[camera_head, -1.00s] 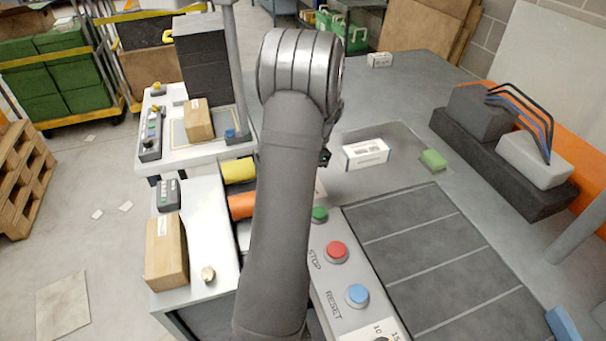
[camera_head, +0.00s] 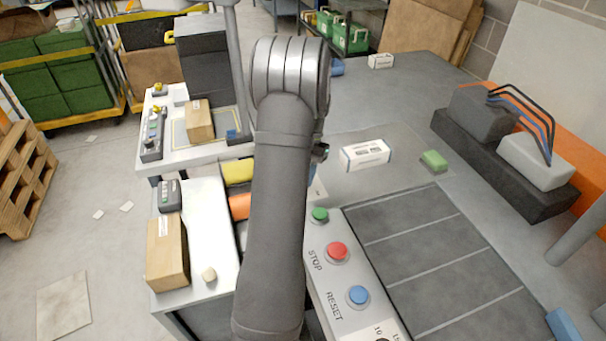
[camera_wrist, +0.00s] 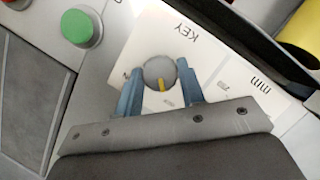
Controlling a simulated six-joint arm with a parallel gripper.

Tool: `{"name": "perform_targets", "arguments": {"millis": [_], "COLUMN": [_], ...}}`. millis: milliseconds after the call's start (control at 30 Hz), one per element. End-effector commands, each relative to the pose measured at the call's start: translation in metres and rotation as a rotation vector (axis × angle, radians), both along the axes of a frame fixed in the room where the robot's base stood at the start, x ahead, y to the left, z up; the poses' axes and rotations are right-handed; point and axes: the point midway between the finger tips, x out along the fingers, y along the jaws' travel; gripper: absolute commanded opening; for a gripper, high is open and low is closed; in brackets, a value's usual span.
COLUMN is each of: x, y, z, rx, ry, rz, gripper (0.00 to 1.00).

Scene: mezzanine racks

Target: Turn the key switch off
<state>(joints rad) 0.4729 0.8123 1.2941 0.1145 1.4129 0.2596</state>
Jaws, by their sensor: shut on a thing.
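The key switch (camera_wrist: 157,70) is a round grey knob with a yellow mark, on a pale panel lettered KEY. In the wrist view its yellow mark points toward the bottom of the picture, slightly right. My gripper (camera_wrist: 160,67) has one blue finger on each side of the knob and is shut on it. The mark is visible between the fingers. In the head view my arm hides both the key switch and my gripper.
A green button (camera_wrist: 80,27) is beside the key plate. The head view shows the red STOP button (camera_head: 338,251) and blue RESET button (camera_head: 358,295) on the same panel. Yellow (camera_head: 238,171) and orange (camera_head: 240,206) rolls lie left of my arm. A white box (camera_head: 364,155) stands right.

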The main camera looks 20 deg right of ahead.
Motion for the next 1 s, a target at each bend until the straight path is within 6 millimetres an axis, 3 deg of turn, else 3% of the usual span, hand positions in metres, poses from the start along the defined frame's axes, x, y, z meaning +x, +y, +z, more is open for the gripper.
{"name": "perform_targets", "arguments": {"millis": [333, 367, 433, 467, 767, 1000], "x": [0.000, 0.000, 0.000, 0.000, 0.000, 0.010], "y": [0.000, 0.000, 0.000, 0.000, 0.000, -0.009], "z": [0.000, 0.000, 0.000, 0.000, 0.001, 0.032], "rx": [0.000, 0.000, 0.000, 0.000, 0.000, -0.002], "ry": [0.000, 0.000, 0.000, 0.000, 0.000, -0.004], "rz": [0.003, 0.002, 0.002, 0.002, 0.002, 0.001], "gripper": [0.13, 0.42, 0.55, 0.57, 0.57, 0.57]}}
